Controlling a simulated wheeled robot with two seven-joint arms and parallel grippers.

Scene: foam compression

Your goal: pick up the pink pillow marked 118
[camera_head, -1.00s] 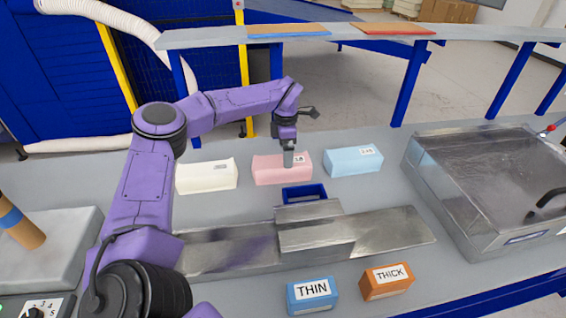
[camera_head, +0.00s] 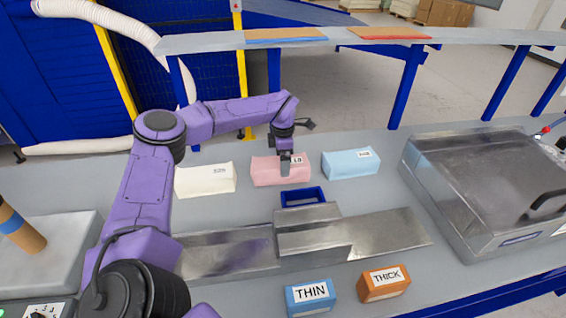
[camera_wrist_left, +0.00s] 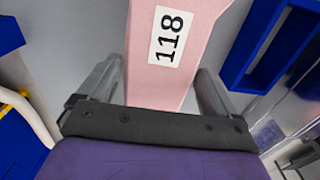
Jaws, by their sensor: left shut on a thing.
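The pink pillow (camera_head: 267,172) lies on the grey table between a white and a light blue pillow. In the left wrist view the pink pillow (camera_wrist_left: 170,75) carries a white label reading 118 and runs between the two fingers of my left gripper (camera_wrist_left: 158,88). In the head view my left gripper (camera_head: 285,165) reaches down from above onto the pink pillow and is shut on it. The pillow appears to rest on the table still. My right gripper is not in view.
The white pillow (camera_head: 205,180) is to the left and the light blue pillow (camera_head: 350,163) to the right. A blue frame (camera_head: 303,197) and metal plates (camera_head: 375,232) lie in front. THIN (camera_head: 311,297) and THICK (camera_head: 384,282) blocks stand nearer. A metal box (camera_head: 480,190) is at right.

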